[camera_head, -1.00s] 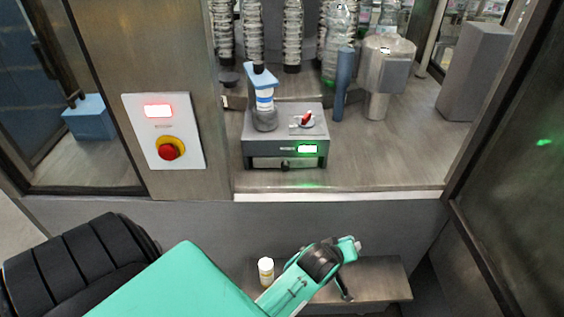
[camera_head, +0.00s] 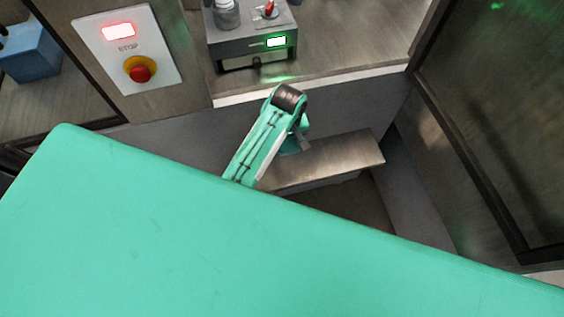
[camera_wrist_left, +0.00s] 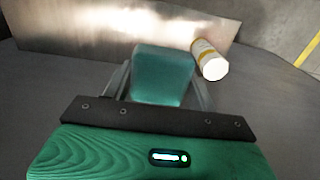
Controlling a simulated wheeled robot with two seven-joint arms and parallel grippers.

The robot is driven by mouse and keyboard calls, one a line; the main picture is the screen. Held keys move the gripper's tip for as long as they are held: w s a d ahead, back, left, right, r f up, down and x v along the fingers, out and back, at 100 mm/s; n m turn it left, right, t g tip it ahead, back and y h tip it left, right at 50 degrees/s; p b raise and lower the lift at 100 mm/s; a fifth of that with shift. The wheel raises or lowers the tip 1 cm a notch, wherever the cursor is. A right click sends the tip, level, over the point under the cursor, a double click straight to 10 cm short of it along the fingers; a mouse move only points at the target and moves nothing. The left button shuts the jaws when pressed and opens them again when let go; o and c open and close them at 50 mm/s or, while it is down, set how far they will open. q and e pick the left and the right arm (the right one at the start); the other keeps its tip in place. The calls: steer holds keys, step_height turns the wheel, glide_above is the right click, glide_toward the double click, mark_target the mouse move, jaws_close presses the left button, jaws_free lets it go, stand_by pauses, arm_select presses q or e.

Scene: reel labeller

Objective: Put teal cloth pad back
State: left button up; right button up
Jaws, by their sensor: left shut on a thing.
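The teal cloth pad (camera_wrist_left: 163,76) is between the two fingers of my left gripper in the left wrist view, and the gripper is shut on it. In the head view my left gripper (camera_head: 301,137) hangs over the low metal shelf (camera_head: 335,160), partly hidden by its own wrist, with a bit of the teal pad (camera_head: 291,147) showing beside it. In the wrist view the shelf (camera_wrist_left: 95,28) lies beyond the pad. I cannot tell whether the pad touches it. My right gripper is not in view.
A white-capped bottle (camera_wrist_left: 210,62) with a yellow-banded label is close to the right of the pad; my arm hides it in the head view. A grey device (camera_head: 250,48) stands on the counter above. A red stop button (camera_head: 140,70) is on the left panel.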

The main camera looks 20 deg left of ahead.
arm_select(q)
steer(key=p, duration=0.1)
glide_above(286, 169)
step_height(286, 169, down, 12)
steer(key=shift+f, duration=2.35)
steer(key=o, duration=1.1)
steer(key=shift+f, duration=0.1)
